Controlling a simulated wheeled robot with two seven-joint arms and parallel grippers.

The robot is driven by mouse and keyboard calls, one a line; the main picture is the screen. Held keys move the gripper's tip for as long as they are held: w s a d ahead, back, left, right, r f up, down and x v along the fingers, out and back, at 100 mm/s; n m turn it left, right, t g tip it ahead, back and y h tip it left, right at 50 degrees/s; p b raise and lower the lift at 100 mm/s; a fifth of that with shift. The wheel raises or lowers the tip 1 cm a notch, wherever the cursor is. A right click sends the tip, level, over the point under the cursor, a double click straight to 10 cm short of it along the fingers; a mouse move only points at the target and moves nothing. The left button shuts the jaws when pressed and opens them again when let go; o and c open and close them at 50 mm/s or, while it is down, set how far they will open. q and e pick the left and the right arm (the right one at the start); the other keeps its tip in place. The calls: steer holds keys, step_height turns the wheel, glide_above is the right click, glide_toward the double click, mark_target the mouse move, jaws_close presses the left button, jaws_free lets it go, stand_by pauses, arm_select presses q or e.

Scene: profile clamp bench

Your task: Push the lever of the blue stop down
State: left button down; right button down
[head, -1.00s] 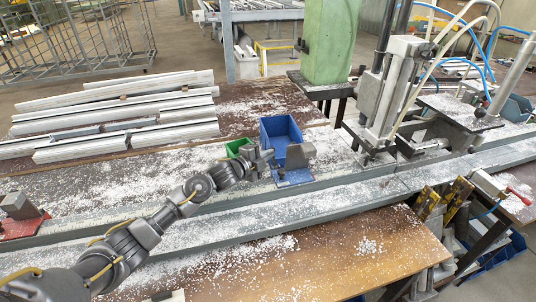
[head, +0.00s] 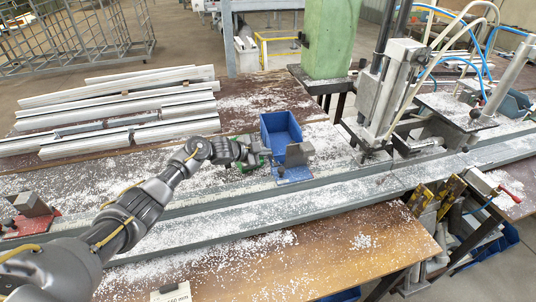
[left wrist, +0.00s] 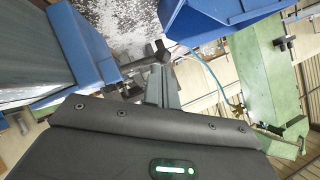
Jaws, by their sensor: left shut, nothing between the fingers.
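The blue stop (head: 294,176) sits on the rail in the middle of the head view, a blue base with a grey block (head: 299,153). In the left wrist view its blue side (left wrist: 88,42) is at the left. A dark lever-like piece (left wrist: 146,56) juts from it beside my fingertips; I cannot tell how far down it is. My left gripper (head: 264,158) is shut and empty, with its tips close to the left side of the stop. My right gripper is out of view.
A blue bin (head: 267,133) stands just behind the stop. A green bin (head: 238,164) is mostly hidden by my left gripper. A red stop (head: 44,225) sits at the far left. Aluminium profiles (head: 120,102) lie at back left; a clamp machine (head: 381,95) stands right.

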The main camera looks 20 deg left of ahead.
arm_select(q)
steer(key=shift+w+f, duration=0.15)
steer(key=shift+w, duration=0.05)
stand_by(0.6)
steer(key=d+r+p+v, duration=0.1)
steer(key=r+v, duration=0.1)
steer(key=v, duration=1.1)
steer(key=shift+w+d, duration=0.2)
steer(key=shift+w, duration=0.05)
steer(key=shift+r, duration=0.1)
